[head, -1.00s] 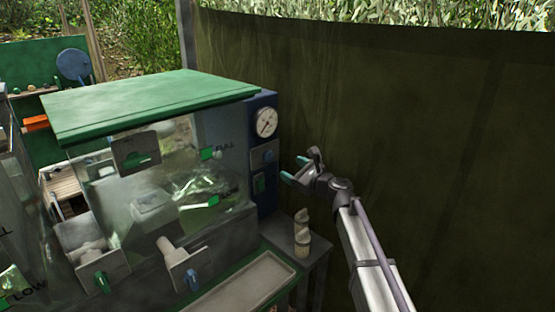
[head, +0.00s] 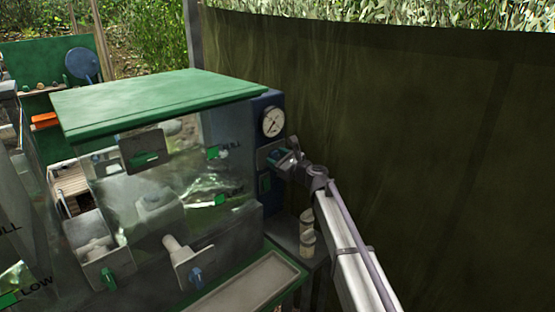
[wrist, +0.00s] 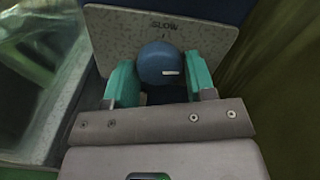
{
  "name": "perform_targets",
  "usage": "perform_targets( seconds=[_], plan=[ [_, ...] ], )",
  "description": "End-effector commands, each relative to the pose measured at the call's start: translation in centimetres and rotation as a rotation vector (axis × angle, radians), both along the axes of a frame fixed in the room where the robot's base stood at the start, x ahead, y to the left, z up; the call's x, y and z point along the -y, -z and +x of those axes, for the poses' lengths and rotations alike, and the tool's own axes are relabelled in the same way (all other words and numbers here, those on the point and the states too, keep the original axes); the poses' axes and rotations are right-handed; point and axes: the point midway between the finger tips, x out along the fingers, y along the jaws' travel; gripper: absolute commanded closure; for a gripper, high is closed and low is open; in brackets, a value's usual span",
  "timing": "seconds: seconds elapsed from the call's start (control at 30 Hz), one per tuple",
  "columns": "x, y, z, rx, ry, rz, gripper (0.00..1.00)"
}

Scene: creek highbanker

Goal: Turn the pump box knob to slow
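The pump box (head: 268,107) is a dark blue box at the right end of the glass-fronted box. In the wrist view its round blue knob (wrist: 161,63) stands on a speckled grey plate with the word SLOW and a short tick above it. The knob's white mark (wrist: 171,73) lies to the right of its centre, not up at the tick. My gripper (wrist: 161,86) is open, with one teal finger on each side of the knob. I cannot tell whether the fingers touch it. In the head view my gripper (head: 285,157) is at the pump box plate and covers the knob.
A pale bottle-like object (head: 307,233) stands under my arm. A dark green screen (head: 420,120) closes off the right side.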

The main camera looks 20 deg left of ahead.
Motion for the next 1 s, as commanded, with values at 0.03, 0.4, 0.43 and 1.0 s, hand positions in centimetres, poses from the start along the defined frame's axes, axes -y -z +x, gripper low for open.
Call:
perform_targets(
  seconds=[0.03,0.4,0.43,1.0],
  plan=[
    [0.01,0.00,0.00,0.000,0.000,0.000,0.55],
    [0.02,0.00,-0.01,0.002,0.000,-0.001,0.80],
    [0.02,0.00,-0.01,0.003,0.000,-0.001,0.80],
    [0.06,-0.06,0.08,0.250,-0.001,-0.122,0.80]
  ],
)
